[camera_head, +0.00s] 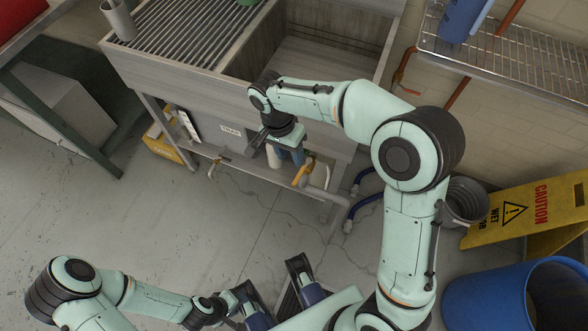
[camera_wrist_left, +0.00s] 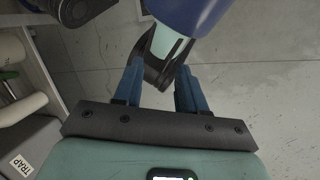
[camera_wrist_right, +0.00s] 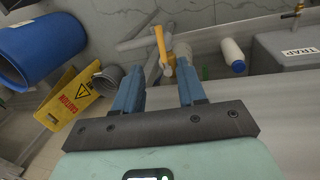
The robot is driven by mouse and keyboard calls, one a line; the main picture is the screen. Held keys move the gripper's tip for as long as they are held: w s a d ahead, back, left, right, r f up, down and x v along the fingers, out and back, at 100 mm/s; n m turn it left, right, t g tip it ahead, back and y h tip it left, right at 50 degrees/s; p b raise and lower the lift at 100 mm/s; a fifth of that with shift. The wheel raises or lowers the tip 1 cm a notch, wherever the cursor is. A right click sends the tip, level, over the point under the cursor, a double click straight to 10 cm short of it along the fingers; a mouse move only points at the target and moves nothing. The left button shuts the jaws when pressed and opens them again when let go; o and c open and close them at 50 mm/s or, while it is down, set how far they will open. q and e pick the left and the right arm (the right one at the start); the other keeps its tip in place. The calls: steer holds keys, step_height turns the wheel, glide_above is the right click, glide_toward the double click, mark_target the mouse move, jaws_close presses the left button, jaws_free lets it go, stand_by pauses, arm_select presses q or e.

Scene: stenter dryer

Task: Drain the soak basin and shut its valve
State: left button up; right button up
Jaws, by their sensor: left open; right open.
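The soak basin (camera_head: 337,58) is the grey sink at the top of the head view; I cannot tell whether it holds water. Under it, a valve with a yellow lever (camera_head: 303,174) sits on pale pipework. The lever also shows in the right wrist view (camera_wrist_right: 162,47), beyond the fingers and crossing the pipe (camera_wrist_right: 136,43). My right gripper (camera_wrist_right: 157,92) is open and empty, in front of the basin, apart from the lever. My left gripper (camera_wrist_left: 157,88) is open and empty, low over the floor near my own body.
A grey box marked TRAP (camera_head: 222,134) and a white bottle (camera_wrist_right: 232,54) are under the basin. A grey bucket (camera_head: 465,201), a yellow caution sign (camera_head: 530,212) and a blue barrel (camera_head: 487,300) stand at right. A wire shelf (camera_head: 510,66) is above them.

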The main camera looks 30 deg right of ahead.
mark_target(297, 177)
steer(key=f, duration=0.2)
steer(key=s+f+b, duration=0.1)
steer(key=f, duration=0.2)
steer(key=d+f, duration=0.1)
steer(key=f, duration=0.2)
steer(key=shift+s+f+b, duration=0.15)
steer(key=shift+s+b, duration=0.05)
steer(key=shift+b, duration=0.1)
arm_select(q)
steer(key=shift+w+a+f+t, duration=0.2)
steer(key=shift+w+a+f, duration=0.05)
steer(key=shift+w+f, duration=0.4)
steer(key=shift+w+a+f+t, duration=0.2)
steer(key=shift+w+f, duration=0.35)
steer(key=shift+w, duration=0.05)
arm_select(e)
steer(key=shift+f, duration=0.7)
jaws_close()
